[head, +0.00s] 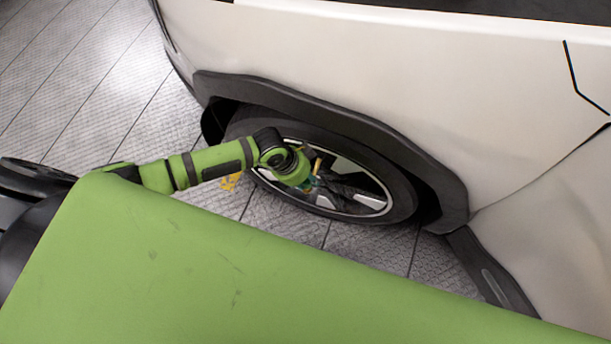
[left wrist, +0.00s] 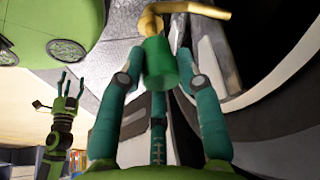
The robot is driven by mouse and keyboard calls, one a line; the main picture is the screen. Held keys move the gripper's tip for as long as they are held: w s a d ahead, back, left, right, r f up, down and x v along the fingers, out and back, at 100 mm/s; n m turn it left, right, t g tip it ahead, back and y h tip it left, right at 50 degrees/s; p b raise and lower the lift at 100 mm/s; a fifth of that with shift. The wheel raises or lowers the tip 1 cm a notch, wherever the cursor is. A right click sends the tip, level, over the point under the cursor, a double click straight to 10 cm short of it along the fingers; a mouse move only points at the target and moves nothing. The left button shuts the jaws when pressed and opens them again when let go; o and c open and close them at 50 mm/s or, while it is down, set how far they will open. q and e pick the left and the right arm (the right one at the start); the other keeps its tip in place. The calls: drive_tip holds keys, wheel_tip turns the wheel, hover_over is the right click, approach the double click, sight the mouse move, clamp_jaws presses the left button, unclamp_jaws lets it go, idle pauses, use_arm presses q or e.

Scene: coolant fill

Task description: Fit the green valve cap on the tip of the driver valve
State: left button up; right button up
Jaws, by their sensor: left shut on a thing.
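The green valve cap (left wrist: 160,66) sits between the teal fingers of my left gripper (left wrist: 163,85), which is shut on it. The brass valve (left wrist: 151,22) shows just beyond the cap, with a bent stem running to the right. The cap overlaps the valve's near end in this view; I cannot tell if they touch. In the head view my left gripper (head: 306,184) is at the wheel, beside the brass stem (head: 317,164); the cap cannot be made out there. My right gripper (left wrist: 70,83) shows in the left wrist view, fingers spread, empty, far from the wheel.
The wheel's tyre (head: 398,190) and silver rim (head: 370,201) surround the work area, under the dark arch (head: 330,117) of a white vehicle (head: 400,70). A small yellow object (head: 231,181) shows beside the tyre. Tiled floor (head: 85,75) is clear at the left.

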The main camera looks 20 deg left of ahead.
sight(305, 183)
use_arm(q)
drive_tip(key=shift+f+b, duration=0.9)
drive_tip(key=shift+f, duration=0.65)
drive_tip(key=o, duration=0.8)
drive_tip(key=shift+o, duration=0.2)
drive_tip(key=v, duration=1.2)
